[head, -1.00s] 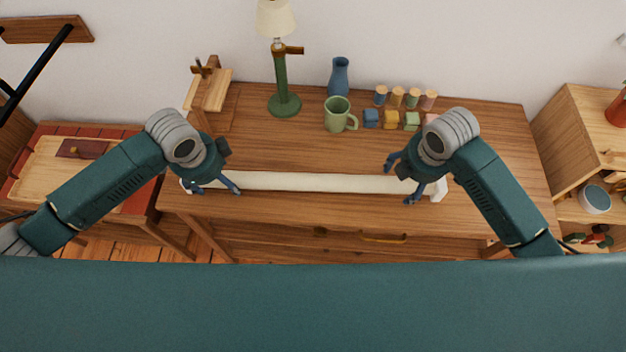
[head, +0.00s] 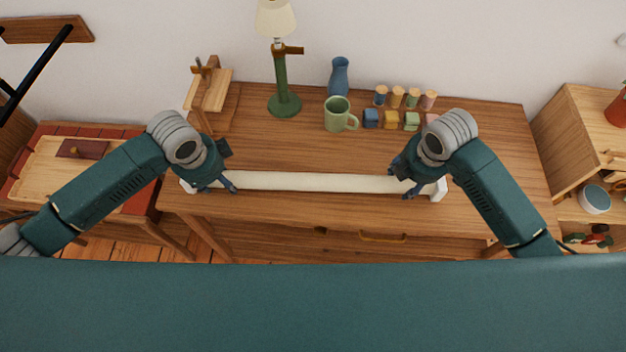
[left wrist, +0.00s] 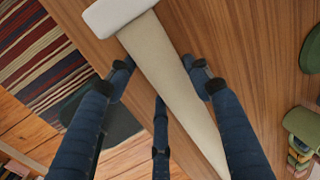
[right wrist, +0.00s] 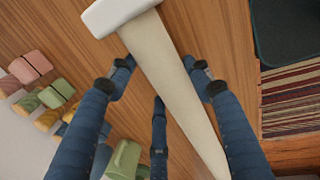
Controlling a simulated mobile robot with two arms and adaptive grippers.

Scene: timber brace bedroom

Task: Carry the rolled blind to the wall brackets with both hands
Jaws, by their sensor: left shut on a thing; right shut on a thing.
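The rolled blind (head: 310,181) is a long cream roll with white end caps, lying level along the front of the wooden desk. My left gripper (head: 219,187) is shut on it near its left end, and my right gripper (head: 405,189) is shut on it near its right end. The left wrist view shows the roll (left wrist: 171,78) between my blue fingers (left wrist: 163,82), close to an end cap. The right wrist view shows the roll (right wrist: 171,78) between the fingers (right wrist: 163,82), also beside an end cap. No wall brackets can be made out for certain.
A green lamp (head: 283,80), a green mug (head: 336,113), a blue vase (head: 340,76) and several small blocks and spools stand on the desk (head: 285,150) behind the roll. A wooden stand (head: 208,90) is at the back left. A shelf unit (head: 570,125) is at the right.

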